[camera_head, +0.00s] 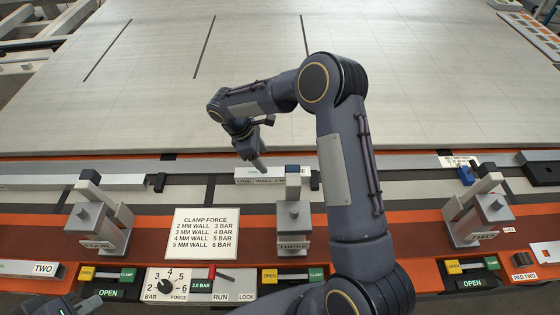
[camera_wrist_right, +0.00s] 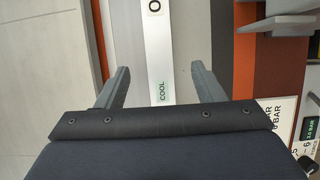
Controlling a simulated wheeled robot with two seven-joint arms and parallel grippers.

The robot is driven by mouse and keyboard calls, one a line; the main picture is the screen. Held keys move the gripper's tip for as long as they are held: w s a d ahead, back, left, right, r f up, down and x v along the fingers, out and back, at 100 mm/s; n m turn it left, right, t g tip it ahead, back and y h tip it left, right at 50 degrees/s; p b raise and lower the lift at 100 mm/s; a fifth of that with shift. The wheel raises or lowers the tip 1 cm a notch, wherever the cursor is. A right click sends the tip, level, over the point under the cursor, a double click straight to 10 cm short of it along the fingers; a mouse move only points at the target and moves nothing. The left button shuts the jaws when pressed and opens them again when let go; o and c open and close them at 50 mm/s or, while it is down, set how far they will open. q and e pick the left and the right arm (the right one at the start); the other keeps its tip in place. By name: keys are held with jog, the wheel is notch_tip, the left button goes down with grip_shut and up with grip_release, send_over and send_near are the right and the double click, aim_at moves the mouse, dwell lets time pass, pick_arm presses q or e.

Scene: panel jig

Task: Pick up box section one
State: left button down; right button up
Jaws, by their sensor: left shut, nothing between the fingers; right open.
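Box section one (camera_head: 272,175) is a light bar labelled "ONE" and "WALL 2 MM", lying along the near side of the large panel, left of centre. The right wrist view shows a light bar (camera_wrist_right: 158,45) with a "COOL" label running between my fingers. My right gripper (camera_head: 259,165) is open at the bar, pointing down; its fingers (camera_wrist_right: 160,80) lie on either side of the bar in that view. My left gripper (camera_head: 88,304) is shut and empty at the bottom left edge, only partly in view.
Grey clamps stand at left (camera_head: 98,230), middle (camera_head: 292,230) and right (camera_head: 478,220). A clamp force sign (camera_head: 206,234) lies between the left two. A force dial panel (camera_head: 200,285) and OPEN/CLAMP switches line the front.

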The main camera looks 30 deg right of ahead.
aim_at(272, 172)
jog(key=shift+d+f, duration=0.2)
jog(key=shift+f, duration=0.35)
jog(key=p+x, duration=0.2)
jog(key=x, duration=0.3)
jog(key=shift+f+p, duration=0.3)
jog(key=shift+p, duration=0.05)
jog(key=shift+d+f, duration=0.15)
jog(key=shift+f, duration=0.35)
jog(key=c, duration=1.2)
jog(key=shift+r, duration=0.1)
jog(key=shift+c, duration=0.2)
